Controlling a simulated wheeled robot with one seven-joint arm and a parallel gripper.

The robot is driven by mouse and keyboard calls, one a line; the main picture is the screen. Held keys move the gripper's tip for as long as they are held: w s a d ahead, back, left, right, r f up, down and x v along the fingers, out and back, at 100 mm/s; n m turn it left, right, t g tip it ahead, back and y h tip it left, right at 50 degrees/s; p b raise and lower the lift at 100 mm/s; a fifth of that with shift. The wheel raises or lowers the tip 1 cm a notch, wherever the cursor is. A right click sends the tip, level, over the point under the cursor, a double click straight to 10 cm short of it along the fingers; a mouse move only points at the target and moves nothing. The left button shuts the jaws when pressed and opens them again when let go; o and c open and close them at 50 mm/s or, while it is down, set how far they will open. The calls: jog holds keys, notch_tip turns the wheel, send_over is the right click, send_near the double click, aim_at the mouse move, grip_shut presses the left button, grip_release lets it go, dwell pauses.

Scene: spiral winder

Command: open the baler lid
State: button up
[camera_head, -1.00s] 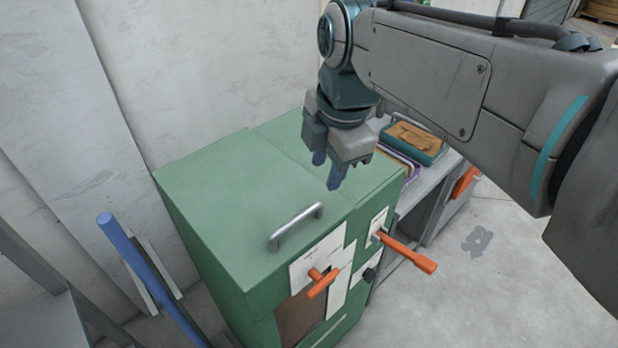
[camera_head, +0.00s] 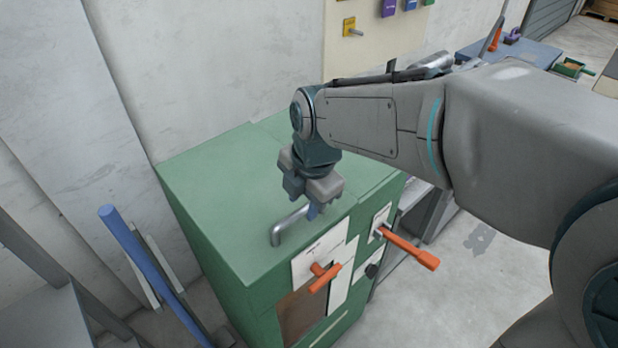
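The green baler (camera_head: 255,293) stands against the wall, and its lid (camera_head: 218,185) lies flat and shut on top. A grey bar handle (camera_head: 281,232) is fixed on the lid near its front edge. My gripper (camera_head: 314,211) points down at the right end of this handle, with its fingers low over the lid. The gripper body hides that end of the handle. I cannot tell whether the fingers are around the handle or touching it.
Two orange levers, one short (camera_head: 323,279) and one long (camera_head: 410,247), stick out from the baler's front. A blue post (camera_head: 145,272) leans at the left. A wall panel (camera_head: 362,53) with coloured items is behind. Concrete floor (camera_head: 480,300) is free at the right.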

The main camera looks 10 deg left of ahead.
jog(key=shift+a+f, duration=0.1)
jog(key=shift+f, duration=0.55)
grip_shut()
